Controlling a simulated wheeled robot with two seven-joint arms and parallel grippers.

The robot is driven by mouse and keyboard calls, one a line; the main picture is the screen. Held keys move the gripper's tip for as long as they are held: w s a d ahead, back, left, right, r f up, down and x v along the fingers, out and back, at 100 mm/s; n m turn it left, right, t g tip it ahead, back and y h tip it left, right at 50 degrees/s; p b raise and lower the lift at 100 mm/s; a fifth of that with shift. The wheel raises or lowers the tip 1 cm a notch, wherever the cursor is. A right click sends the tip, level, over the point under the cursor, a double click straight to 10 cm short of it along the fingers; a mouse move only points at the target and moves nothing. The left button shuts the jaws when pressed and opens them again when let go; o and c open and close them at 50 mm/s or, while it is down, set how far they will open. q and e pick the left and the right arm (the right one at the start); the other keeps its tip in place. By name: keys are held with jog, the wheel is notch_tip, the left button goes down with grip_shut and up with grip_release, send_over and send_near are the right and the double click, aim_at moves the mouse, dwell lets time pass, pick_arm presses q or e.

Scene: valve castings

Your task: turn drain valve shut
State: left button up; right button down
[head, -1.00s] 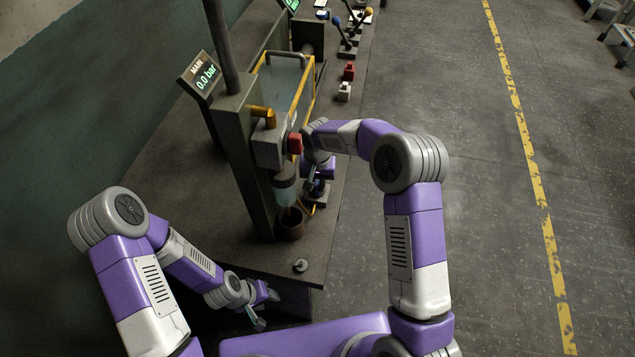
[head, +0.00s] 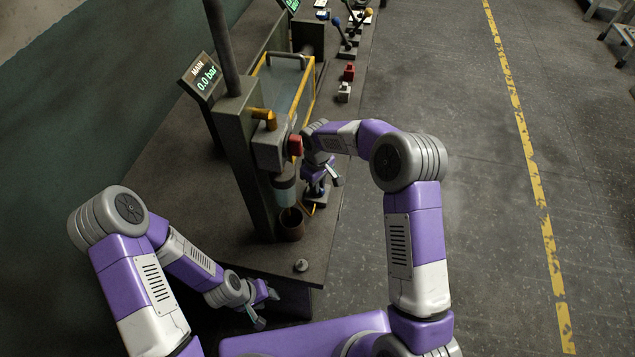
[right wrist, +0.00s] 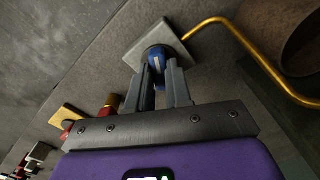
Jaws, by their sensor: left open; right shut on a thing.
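The drain valve shows in the right wrist view as a blue handle (right wrist: 158,60) on a pale square base plate (right wrist: 178,44), with a brass pipe running off to the right. My right gripper (right wrist: 161,72) is shut on the blue handle, a finger on each side. In the head view my right gripper (head: 322,186) is low beside the press stand, and the arm and hand hide most of the valve. My left gripper (head: 261,316) is open and empty, low in front of the bench's near edge.
A grey press stand (head: 240,160) with a red block (head: 295,145) and a brown cup (head: 291,225) stands left of my right gripper. A display (head: 204,76) reads 0.0 bar. A small metal knob (head: 301,265) sits near the bench's front edge.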

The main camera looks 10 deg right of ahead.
jog(key=n, duration=0.5)
jog(key=shift+n+p, duration=0.35)
jog(key=shift+n, duration=0.05)
dwell(0.4)
jog(key=c, duration=1)
grip_release()
jog(key=shift+c, duration=0.2)
notch_tip(320, 180, up, 8)
jog(key=shift+f+p, duration=0.15)
jog(key=shift+p, duration=0.25)
